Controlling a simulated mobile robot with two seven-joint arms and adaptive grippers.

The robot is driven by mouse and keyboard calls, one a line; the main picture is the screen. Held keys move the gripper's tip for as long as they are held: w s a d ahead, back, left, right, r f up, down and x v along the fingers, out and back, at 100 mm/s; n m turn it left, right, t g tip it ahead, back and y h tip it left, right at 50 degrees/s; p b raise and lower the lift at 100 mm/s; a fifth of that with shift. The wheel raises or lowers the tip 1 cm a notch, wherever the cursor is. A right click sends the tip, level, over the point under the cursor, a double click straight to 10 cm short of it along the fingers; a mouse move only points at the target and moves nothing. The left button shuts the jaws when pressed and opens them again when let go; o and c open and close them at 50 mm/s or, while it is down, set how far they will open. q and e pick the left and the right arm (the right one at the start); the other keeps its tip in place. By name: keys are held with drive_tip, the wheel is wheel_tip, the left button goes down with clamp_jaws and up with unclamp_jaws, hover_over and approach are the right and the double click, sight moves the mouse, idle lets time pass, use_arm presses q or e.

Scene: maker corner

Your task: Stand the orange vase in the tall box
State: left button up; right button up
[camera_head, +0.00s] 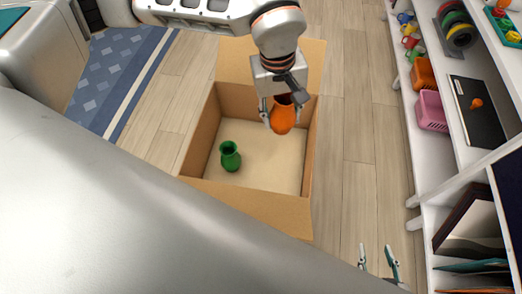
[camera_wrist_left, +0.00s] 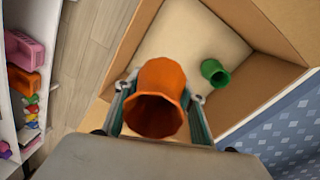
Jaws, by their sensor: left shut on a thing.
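The orange vase (camera_head: 282,117) is held by my left gripper (camera_head: 281,116), one finger on each side of it. In the left wrist view the orange vase (camera_wrist_left: 160,95) shows its open mouth toward the camera, between the fingers of my left gripper (camera_wrist_left: 158,98). The tall box (camera_head: 199,133) is cardboard, open on the floor, with flaps folded out. The vase is over the right back part of the box; I cannot tell how far above its floor. My right gripper (camera_head: 379,262) shows only its fingertips at the bottom right, apart and empty.
A green vase (camera_head: 230,156) stands in the box at the left; it also shows in the left wrist view (camera_wrist_left: 215,72). A white shelf (camera_head: 432,185) with baskets and toys runs along the right. A blue rug (camera_head: 118,75) lies at the left. The box's middle is clear.

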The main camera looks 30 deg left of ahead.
use_arm(q)
drive_tip(key=shift+d+f, duration=0.1)
drive_tip(key=shift+f, duration=0.35)
wheel_tip(320, 180, down, 14)
drive_tip(key=b, duration=0.3)
drive_tip(key=shift+r, duration=0.1)
wheel_tip(320, 180, down, 5)
drive_tip(key=shift+s+f+b, duration=0.1)
drive_tip(key=shift+f+b, duration=0.1)
drive_tip(key=shift+b, duration=0.7)
drive_tip(key=shift+f, duration=0.1)
drive_tip(key=shift+r, duration=0.2)
use_arm(e)
drive_tip(key=shift+w+a+f+y, duration=0.1)
drive_tip(key=shift+w+a+y, duration=0.05)
drive_tip(key=shift+a, duration=0.3)
drive_tip(key=shift+w+a+f+y, duration=0.1)
drive_tip(key=shift+w+a+y, duration=0.05)
drive_tip(key=shift+a, duration=0.25)
use_arm(q)
drive_tip(key=shift+f, duration=0.15)
